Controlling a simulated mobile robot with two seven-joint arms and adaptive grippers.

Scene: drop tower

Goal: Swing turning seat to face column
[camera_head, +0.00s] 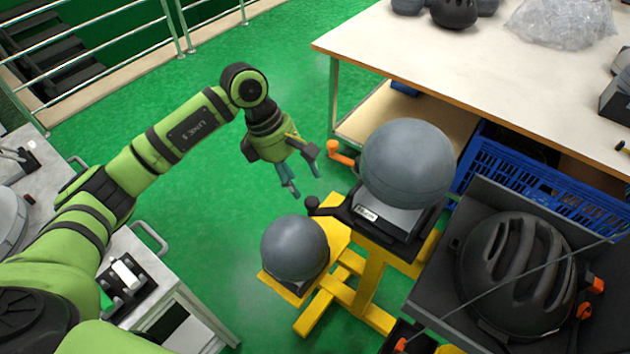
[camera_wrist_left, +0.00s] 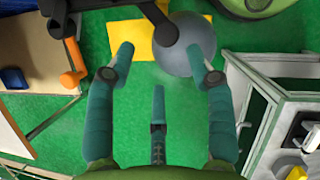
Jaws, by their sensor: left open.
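The turning seat appears to be the dark block with a black arm (camera_head: 338,207) under a large grey headform (camera_head: 408,160), on a yellow stand (camera_head: 372,290). The arm ends in a black ball knob that points left. An orange handle (camera_head: 340,158) sticks out beside it; it also shows in the wrist view (camera_wrist_left: 72,63). My left gripper (camera_head: 303,183) is open and empty, in the air just left of the knob and apart from it. In the wrist view, the knob and black arm lie beyond its spread fingers (camera_wrist_left: 162,62). I cannot pick out the column. My right gripper is out of view.
A smaller grey headform (camera_head: 294,248) sits on the stand's lower left plate. A black helmet (camera_head: 515,275) lies in a dark box at right. A blue crate (camera_head: 530,178) and workbench (camera_head: 440,55) stand behind. Green floor (camera_head: 215,220) is clear left of the stand.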

